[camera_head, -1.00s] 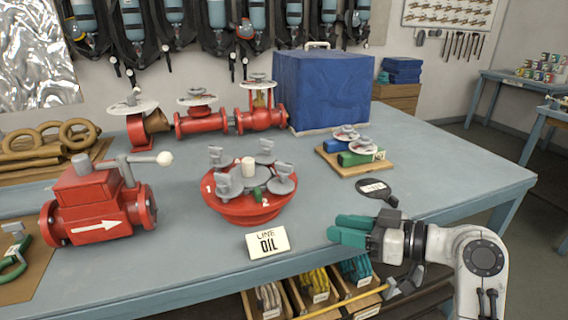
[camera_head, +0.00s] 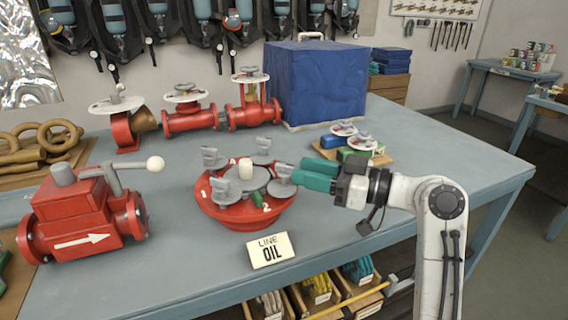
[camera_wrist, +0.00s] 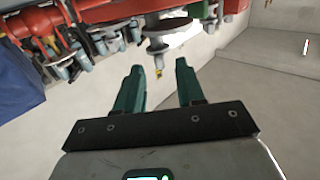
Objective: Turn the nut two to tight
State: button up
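A red round flange (camera_head: 245,217) with a grey centre cover and several grey wing nuts sits on the bench in the head view. The wing nut (camera_head: 283,180) on its right side is nearest the painted number 2. My gripper (camera_head: 303,173), with teal fingers, is just right of that wing nut, at about its height, pointing left. In the wrist view, the fingers of my gripper (camera_wrist: 159,68) are apart, with nothing held between them. Grey and red parts show beyond the tips; whether the fingers touch the wing nut cannot be told.
A LINE OIL card (camera_head: 269,250) stands in front of the flange. A red valve body (camera_head: 82,212) with a lever is at left. A board with small handwheel valves (camera_head: 350,148) is behind my gripper, and a blue box (camera_head: 316,85) stands farther back.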

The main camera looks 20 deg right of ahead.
aim_at(285, 164)
jog(key=shift+x, duration=2.65)
jog(key=shift+c, duration=0.3)
grip_shut()
